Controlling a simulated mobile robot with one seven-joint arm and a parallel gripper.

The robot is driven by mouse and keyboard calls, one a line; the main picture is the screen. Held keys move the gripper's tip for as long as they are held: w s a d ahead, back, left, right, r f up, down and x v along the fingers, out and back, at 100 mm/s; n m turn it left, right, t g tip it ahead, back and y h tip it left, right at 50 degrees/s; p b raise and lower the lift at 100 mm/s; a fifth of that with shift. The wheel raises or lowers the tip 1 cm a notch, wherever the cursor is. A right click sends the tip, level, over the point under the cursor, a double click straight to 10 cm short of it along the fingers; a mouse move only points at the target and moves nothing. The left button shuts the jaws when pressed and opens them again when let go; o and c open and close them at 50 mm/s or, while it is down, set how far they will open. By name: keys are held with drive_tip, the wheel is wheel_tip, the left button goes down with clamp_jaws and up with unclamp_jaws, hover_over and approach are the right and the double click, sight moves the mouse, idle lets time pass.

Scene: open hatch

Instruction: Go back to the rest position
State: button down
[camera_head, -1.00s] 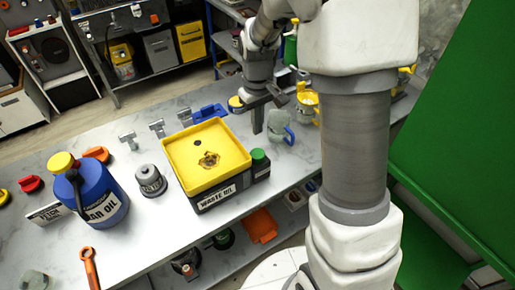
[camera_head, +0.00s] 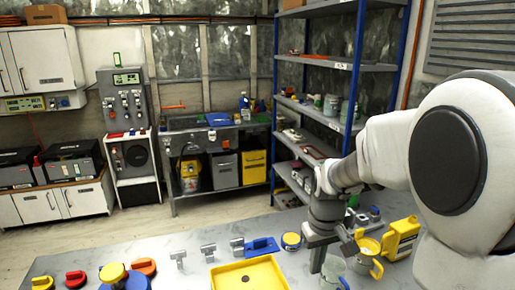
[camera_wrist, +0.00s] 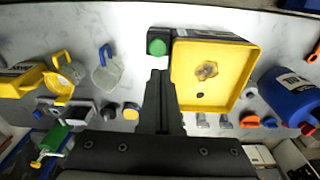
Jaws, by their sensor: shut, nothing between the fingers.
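My gripper (camera_head: 317,258) points down over the marble-look worktop in the head view. It is shut and empty, with its fingers together in the wrist view (camera_wrist: 158,80). The yellow tray of the waste oil container (camera_head: 250,275) is left of it, cut off by the lower edge. In the wrist view the whole yellow tray (camera_wrist: 212,92) shows right of my fingertips, and a green cap (camera_wrist: 157,46) lies just beyond them. A clear mug with a blue handle (camera_head: 333,273) is right of my gripper, close by; whether they touch is unclear.
A blue oil jug (camera_wrist: 292,92) is beyond the tray. Small grey fittings (camera_head: 208,250) line the worktop's back. A blue-posted shelf (camera_head: 335,68) stands behind my arm. Floor behind the worktop is clear.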

drive_tip(key=s+r+m+t, duration=0.1)
drive_tip(key=s+r+t, duration=0.1)
drive_tip(key=s+r, duration=0.4)
drive_tip(key=s+r+m+t, duration=0.2)
drive_tip(key=s+r, duration=0.4)
drive_tip(key=s, duration=0.6)
drive_tip(key=shift+t, duration=0.4)
drive_tip(key=shift+a, duration=0.15)
idle(1.0)
